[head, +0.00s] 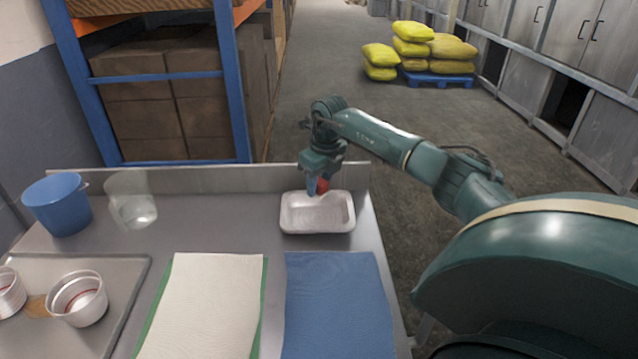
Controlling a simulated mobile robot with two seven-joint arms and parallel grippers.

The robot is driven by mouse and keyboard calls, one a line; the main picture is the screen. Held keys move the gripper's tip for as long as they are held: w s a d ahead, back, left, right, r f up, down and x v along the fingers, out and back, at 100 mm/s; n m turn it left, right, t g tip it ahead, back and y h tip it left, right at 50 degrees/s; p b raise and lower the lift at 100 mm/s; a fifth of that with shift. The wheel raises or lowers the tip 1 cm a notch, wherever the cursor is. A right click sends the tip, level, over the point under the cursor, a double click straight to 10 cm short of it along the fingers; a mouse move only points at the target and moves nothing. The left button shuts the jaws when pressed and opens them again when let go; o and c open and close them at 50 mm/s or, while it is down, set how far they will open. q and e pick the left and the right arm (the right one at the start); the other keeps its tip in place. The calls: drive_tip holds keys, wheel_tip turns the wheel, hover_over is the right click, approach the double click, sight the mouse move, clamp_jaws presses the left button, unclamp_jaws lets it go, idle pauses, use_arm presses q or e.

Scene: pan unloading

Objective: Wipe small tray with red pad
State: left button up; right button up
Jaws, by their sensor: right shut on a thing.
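The small white tray (317,224) stands at the back right of the metal table, behind the blue cloth. My right gripper (318,186) points down over the tray's back edge. It is shut on the red pad (322,186), of which only a small part shows between and beside the fingers. The pad is at or just above the tray's back inside; I cannot tell whether it touches. The tray's inside looks empty. My left gripper does not show.
A blue cloth (337,305) and a cream cloth over green (205,305) lie at the front. A blue bucket (58,205), a clear container (131,205) and a large tray (120,275) with cups (78,298) stand at the left. A raised ledge (230,180) runs along the table's back.

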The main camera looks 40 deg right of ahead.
wheel_tip(320, 180, up, 2)
drive_tip(key=shift+p, duration=0.5)
drive_tip(key=shift+r, duration=0.5)
